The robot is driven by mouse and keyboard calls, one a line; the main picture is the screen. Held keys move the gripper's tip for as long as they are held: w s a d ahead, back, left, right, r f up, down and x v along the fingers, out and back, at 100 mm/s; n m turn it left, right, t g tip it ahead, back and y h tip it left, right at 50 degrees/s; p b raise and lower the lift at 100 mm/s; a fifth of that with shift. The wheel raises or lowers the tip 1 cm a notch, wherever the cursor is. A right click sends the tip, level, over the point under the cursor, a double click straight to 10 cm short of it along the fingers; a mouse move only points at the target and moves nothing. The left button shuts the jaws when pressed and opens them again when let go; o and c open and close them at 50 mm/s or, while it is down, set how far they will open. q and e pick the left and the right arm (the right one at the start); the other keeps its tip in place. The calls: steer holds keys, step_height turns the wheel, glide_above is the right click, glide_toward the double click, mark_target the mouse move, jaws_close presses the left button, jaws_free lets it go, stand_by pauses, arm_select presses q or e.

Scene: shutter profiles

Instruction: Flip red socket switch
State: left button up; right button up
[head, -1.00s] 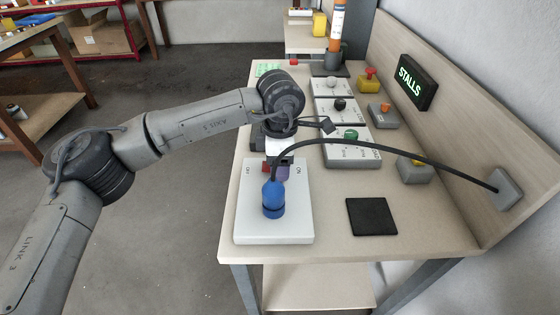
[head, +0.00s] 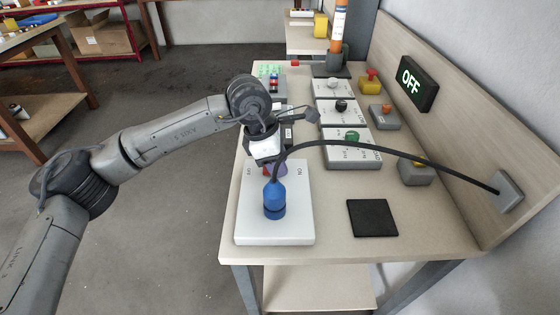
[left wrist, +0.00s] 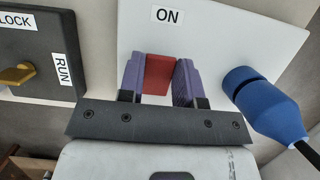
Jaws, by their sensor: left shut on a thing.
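The red switch (left wrist: 159,74) shows in the left wrist view between the two purple fingers of my left gripper (left wrist: 160,78), which is shut on it. It sits on the white socket box (head: 297,228), which has an ON label at right and another label at left. In the head view my left gripper (head: 274,169) is at the far part of the box, tilted, and mostly hides the switch. A blue plug (head: 273,199) stands in the box just in front of the gripper; it also shows right of the fingers in the wrist view (left wrist: 262,101).
A black cable arches from the plug to a grey wall outlet (head: 509,190). Several boxes with knobs and buttons line the bench behind. A black pad (head: 372,218) lies right of the socket box, with clear bench around it.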

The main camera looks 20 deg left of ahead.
arm_select(q)
steer(key=shift+h, duration=0.3)
steer(key=o, duration=0.9)
steer(key=shift+r, duration=0.1)
steer(key=p+v, duration=0.5)
steer(key=v, duration=0.8)
steer(key=shift+s+a+r, duration=0.2)
steer(key=shift+r, duration=0.1)
